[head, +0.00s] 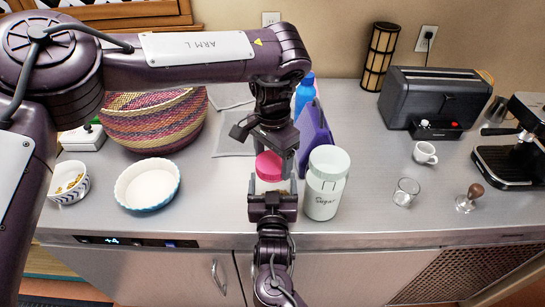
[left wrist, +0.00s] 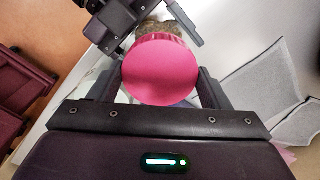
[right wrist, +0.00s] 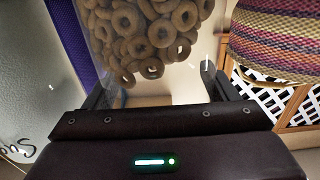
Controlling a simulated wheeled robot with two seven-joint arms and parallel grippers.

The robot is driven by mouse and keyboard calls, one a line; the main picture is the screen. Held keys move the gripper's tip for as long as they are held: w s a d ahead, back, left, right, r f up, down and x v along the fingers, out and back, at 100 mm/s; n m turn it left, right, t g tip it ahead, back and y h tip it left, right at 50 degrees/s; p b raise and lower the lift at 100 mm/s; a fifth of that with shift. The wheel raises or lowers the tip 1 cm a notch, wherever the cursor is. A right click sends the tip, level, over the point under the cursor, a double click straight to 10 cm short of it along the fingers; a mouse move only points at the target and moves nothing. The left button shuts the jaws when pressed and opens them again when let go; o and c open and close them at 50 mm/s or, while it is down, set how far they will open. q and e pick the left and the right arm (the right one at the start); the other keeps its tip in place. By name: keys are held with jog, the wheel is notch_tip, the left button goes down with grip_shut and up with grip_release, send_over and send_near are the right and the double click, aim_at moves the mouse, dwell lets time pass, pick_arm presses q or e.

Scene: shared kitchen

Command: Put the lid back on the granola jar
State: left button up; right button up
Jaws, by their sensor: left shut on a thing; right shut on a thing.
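The pink lid (head: 269,166) is between the fingers of my left gripper (head: 273,155), which is shut on it from above. In the left wrist view the round lid (left wrist: 160,68) fills the space between the fingers. The clear granola jar (head: 270,186) stands near the counter's front edge, directly below the lid. Brown ring-shaped pieces show through its wall in the right wrist view (right wrist: 148,35). My right gripper (head: 272,200) is shut on the jar from the front. The jar's rim is hidden, so I cannot tell whether the lid touches it.
A white sugar jar (head: 327,186) stands close at the right, with a purple holder (head: 314,135) and blue bottle (head: 304,92) behind. A white bowl (head: 147,185) and woven basket (head: 155,120) are at the left. A glass (head: 406,192) stands farther right, with free counter between.

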pick_arm(q)
jog(key=m, duration=0.3)
jog(key=shift+m, duration=0.3)
jog(key=m, duration=0.8)
jog(key=shift+m, duration=0.3)
jog(key=m, duration=1)
jog(key=shift+w+m, duration=0.1)
jog(key=shift+m, duration=0.2)
jog(key=m, duration=0.7)
jog(key=shift+m, duration=0.3)
jog(key=o, duration=1.2)
jog(key=shift+f, duration=0.1)
jog(key=shift+c, duration=0.2)
